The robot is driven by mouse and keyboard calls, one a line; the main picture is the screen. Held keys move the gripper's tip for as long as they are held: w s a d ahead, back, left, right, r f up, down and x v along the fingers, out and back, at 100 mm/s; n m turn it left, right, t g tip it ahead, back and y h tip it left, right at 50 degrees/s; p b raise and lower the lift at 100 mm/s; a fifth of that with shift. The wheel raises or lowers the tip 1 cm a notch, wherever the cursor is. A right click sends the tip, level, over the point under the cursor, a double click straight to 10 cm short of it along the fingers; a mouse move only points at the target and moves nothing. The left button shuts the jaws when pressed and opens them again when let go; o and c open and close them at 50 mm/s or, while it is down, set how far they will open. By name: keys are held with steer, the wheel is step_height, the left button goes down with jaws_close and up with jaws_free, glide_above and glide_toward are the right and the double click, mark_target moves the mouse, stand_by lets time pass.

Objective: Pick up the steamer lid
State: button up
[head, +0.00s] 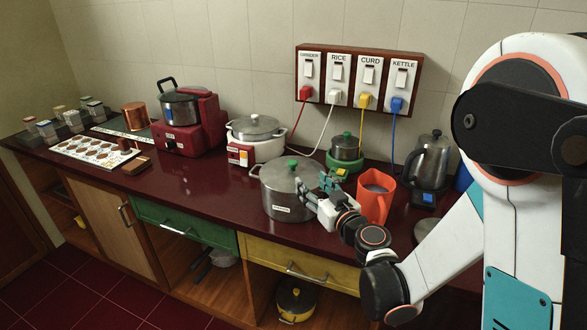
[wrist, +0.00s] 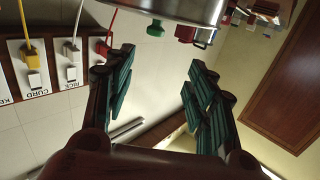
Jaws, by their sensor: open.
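The steamer is a squat silver pot (head: 281,207) on the dark red counter. Its silver lid (head: 281,178) sits on top and has a green knob (head: 292,163). In the wrist view, which is turned upside down, a silver rounded metal body (wrist: 160,8) crosses the top edge, with a green piece (wrist: 185,32) below it that looks like the knob. My gripper (head: 315,188) is beside the steamer's right side in the head view. Its teal-padded fingers are spread, with nothing between them in the wrist view (wrist: 160,85). Whether a finger touches the pot cannot be told.
A red jug (head: 375,198) stands just right of my gripper, with a kettle (head: 430,165) beyond. A small green-based pot (head: 345,150) is behind. A white rice cooker (head: 256,138) and red grinder (head: 188,125) stand left. Cords hang from the switch panel (head: 357,78). Open counter lies left of the steamer.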

steer(key=w+f, duration=0.1)
steer(key=f, duration=0.1)
steer(key=p, duration=0.3)
glide_toward(295, 166)
steer(key=w, duration=0.1)
steer(key=w+a, duration=0.2)
steer(key=shift+w+f+t, duration=0.15)
steer(key=shift+f+t, duration=0.1)
steer(key=shift+t, duration=0.15)
steer(key=shift+b+x, duration=0.35)
steer(key=shift+x, duration=2.8)
jaws_close()
